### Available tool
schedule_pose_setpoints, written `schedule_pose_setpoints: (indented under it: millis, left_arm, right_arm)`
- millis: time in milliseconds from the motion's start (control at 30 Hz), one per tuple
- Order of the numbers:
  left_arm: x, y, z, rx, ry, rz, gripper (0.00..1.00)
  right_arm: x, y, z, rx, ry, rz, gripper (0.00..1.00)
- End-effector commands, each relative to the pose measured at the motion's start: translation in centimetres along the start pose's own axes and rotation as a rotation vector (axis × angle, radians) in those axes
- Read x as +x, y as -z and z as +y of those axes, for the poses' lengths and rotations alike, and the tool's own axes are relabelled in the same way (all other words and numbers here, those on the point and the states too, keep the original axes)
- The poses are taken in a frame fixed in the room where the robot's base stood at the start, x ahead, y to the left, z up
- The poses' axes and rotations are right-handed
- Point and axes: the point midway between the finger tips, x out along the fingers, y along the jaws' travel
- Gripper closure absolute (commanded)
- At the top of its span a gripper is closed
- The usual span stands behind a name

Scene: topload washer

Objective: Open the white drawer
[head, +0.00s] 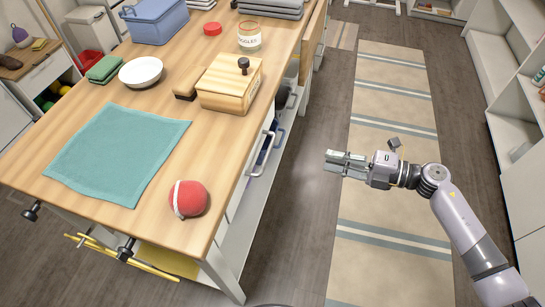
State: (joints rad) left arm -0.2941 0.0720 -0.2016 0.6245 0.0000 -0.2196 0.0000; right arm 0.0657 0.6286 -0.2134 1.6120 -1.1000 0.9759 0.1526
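The table's right side has white fronts below the wooden top, seen at a steep angle. A white drawer front (240,197) with a pale bar handle (263,154) shows near the closer end, and it looks shut. More handles show farther back along the same side. My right gripper (327,160) is over the striped rug, to the right of the table and apart from the handles. Its two fingers point left towards the table side, with a small gap and nothing visible between them. My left gripper is out of view.
The wooden tabletop (100,97) carries a teal cloth (118,152), a red ball (188,199), a wooden box (229,86), a white bowl (141,71) and a jar (249,37). White shelves (492,65) stand at the right. The floor between table and rug (385,205) is clear.

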Motion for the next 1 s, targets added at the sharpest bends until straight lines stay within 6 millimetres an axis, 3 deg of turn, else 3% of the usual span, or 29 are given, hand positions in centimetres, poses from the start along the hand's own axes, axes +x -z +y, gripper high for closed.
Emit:
schedule_pose_setpoints:
  millis: [100, 267, 800, 1000]
  left_arm:
    - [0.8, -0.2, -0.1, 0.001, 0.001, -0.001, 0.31]
    - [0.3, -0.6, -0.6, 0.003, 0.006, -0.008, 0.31]
    - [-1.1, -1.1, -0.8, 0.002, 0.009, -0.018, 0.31]
    - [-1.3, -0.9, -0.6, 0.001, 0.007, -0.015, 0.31]
  right_arm:
    - [0.0, 1.4, 0.2, -0.088, 0.056, 0.073, 0.82]
    - [1.2, 1.8, 0.5, -0.103, 0.065, 0.087, 0.82]
    - [12.5, 2.6, -0.2, -0.098, 0.061, 0.083, 0.82]
    - [15.7, 2.8, -0.5, -0.099, 0.063, 0.083, 0.82]
